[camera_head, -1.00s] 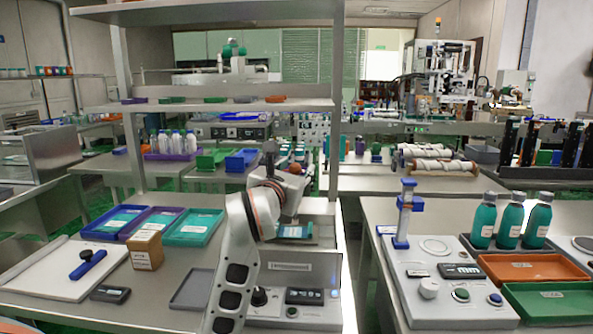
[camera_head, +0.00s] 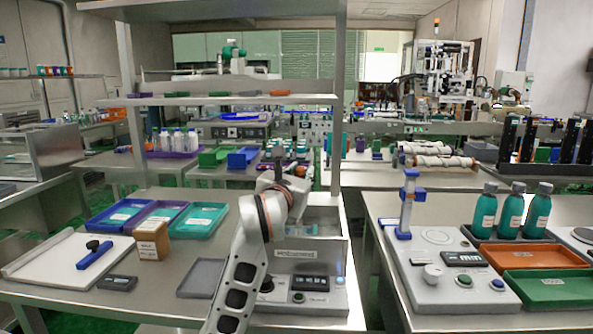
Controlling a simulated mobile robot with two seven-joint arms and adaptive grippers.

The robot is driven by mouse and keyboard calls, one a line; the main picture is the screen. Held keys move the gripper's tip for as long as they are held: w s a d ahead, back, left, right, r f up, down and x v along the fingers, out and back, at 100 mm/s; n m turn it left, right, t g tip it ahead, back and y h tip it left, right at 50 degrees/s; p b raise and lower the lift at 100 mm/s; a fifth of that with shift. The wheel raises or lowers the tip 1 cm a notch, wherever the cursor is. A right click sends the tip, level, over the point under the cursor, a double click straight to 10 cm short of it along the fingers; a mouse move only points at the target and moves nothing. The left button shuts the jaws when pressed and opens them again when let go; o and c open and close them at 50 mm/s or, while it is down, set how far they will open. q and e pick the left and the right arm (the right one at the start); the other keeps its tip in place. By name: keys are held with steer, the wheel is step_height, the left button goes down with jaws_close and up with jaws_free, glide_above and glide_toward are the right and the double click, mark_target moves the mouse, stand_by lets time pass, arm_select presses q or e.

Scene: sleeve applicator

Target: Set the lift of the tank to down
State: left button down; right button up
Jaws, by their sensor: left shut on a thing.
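The tank (camera_head: 297,253) is a grey metal box with a white label on its front, at the right end of the left bench. Its front panel (camera_head: 310,283) has a dark display and buttons. The lift shows as a thin teal and grey part (camera_head: 327,230), low within the tank's opening. My left arm comes up from the bottom edge and bends over the tank. My left gripper (camera_head: 297,188) is above the opening, shut on the lift; the arm hides much of the contact. My right gripper is out of view.
On the left bench are blue, purple and teal trays (camera_head: 199,221), a brown box (camera_head: 151,240), a white board (camera_head: 52,262) and a grey tray (camera_head: 199,279). A control station (camera_head: 430,272) with a blue-topped post, teal bottles (camera_head: 510,212) and trays stands right, across a gap.

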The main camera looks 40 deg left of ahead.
arm_select(q)
step_height(320, 180, down, 4)
steer(key=shift+r+b, duration=0.15)
steer(key=shift+b, duration=0.2)
steer(key=c, duration=1.8)
jaws_free()
steer(key=shift+c, duration=0.2)
steer(key=shift+o, duration=0.3)
steer(key=shift+r, duration=0.15)
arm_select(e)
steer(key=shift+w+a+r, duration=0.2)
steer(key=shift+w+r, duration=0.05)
arm_select(q)
steer(key=v, duration=1.2)
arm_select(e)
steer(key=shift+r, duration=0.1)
